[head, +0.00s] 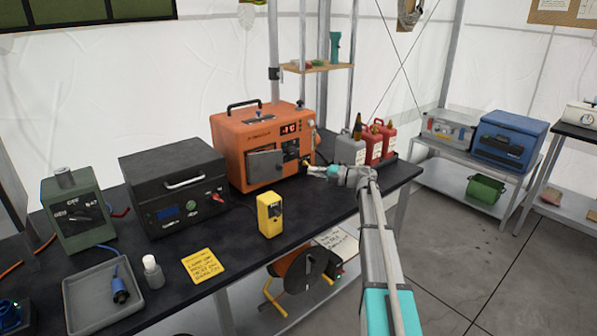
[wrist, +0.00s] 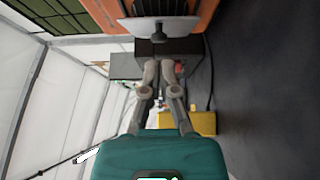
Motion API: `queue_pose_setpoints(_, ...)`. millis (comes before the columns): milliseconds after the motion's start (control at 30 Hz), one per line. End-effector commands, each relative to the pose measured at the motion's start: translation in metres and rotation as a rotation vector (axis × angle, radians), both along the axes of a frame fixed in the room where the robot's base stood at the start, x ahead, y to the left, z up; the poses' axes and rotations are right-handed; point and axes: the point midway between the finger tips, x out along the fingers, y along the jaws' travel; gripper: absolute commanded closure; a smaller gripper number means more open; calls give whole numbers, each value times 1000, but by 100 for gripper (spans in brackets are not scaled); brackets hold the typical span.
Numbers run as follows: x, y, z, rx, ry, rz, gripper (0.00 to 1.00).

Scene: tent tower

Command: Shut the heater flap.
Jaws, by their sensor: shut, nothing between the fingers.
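The orange heater (head: 235,150) stands on the black table; its orange body also shows at the top of the wrist view (wrist: 207,8). Its grey flap (head: 264,165) is on the front and appears to stand out from the body; how far is hard to tell. In the wrist view the flap is a pale plate (wrist: 135,27) with a dark knob (wrist: 158,35). My gripper (head: 309,170) is shut and empty, to the right of the flap in the head view. In the wrist view its fingertips (wrist: 158,65) lie just below the knob, with no contact visible.
A yellow device (head: 269,214) stands in front of the heater. A black box (head: 172,185) is on its left. A grey can (head: 350,150) and red bottles (head: 375,147) stand behind my gripper. The table's front edge is close to my arm.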

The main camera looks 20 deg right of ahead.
Motion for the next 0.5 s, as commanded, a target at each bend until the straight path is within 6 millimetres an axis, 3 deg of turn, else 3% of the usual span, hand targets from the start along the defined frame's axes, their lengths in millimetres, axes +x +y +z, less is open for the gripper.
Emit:
queue_pose_setpoints(200,-9,-20,0,0,0,-1,100)
queue_pose_setpoints(500,-11,-25,0,0,0,1,100)
